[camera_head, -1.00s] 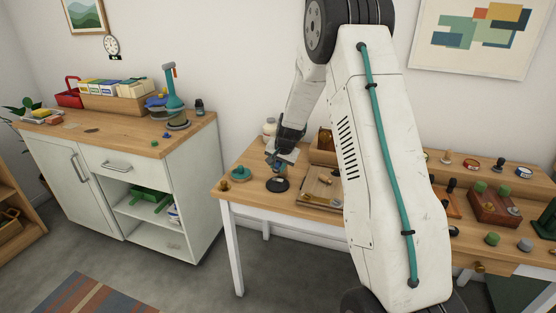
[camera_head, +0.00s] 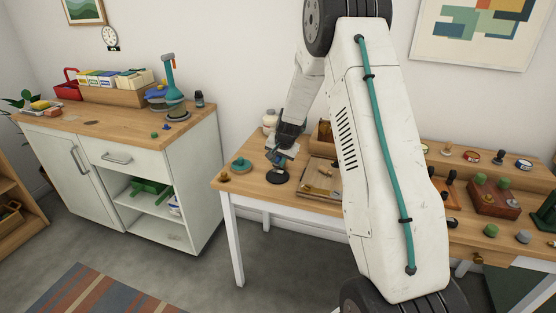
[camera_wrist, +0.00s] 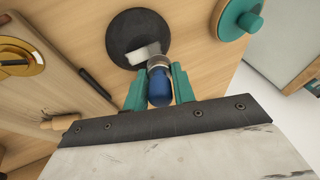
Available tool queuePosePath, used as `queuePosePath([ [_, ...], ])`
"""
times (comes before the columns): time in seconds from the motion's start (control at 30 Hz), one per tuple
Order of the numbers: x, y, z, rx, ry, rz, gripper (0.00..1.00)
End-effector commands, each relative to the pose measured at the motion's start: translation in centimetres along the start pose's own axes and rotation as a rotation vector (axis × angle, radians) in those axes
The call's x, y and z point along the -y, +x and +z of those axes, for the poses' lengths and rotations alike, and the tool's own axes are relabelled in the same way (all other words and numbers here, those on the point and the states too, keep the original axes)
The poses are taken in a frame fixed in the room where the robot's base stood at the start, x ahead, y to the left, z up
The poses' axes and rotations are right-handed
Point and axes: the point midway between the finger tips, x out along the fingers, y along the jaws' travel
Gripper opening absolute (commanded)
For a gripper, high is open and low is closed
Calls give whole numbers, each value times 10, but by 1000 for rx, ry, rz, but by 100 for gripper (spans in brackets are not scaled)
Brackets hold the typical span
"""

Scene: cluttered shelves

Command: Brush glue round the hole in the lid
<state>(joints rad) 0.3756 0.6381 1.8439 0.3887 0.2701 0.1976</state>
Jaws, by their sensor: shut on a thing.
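My gripper (camera_wrist: 158,88) is shut on a brush with a blue handle (camera_wrist: 159,88) and a metal collar. The brush's pale bristles (camera_wrist: 143,54) are over a dark round disc (camera_wrist: 128,24) on the table. I cannot tell whether they touch it. The disc also shows below my gripper in the head view (camera_head: 278,177). A gold round piece (camera_wrist: 28,53) lies on a wooden board at the left of the wrist view. I cannot tell for sure which round piece is the lid, and no hole is clearly visible.
A teal round piece with a knob (camera_wrist: 241,18) stands near the table's edge, also in the head view (camera_head: 241,165). The wooden board (camera_wrist: 70,85) holds a dark rod and a wooden peg. A white jar (camera_head: 270,121) stands behind my gripper. Bare table lies between disc and teal piece.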

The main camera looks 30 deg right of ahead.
Motion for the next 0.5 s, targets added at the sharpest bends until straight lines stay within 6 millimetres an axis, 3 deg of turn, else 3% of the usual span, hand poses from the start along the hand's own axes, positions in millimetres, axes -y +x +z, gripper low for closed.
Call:
queuePosePath([
  [0.5,-4,10,3,0,0,0,0],
])
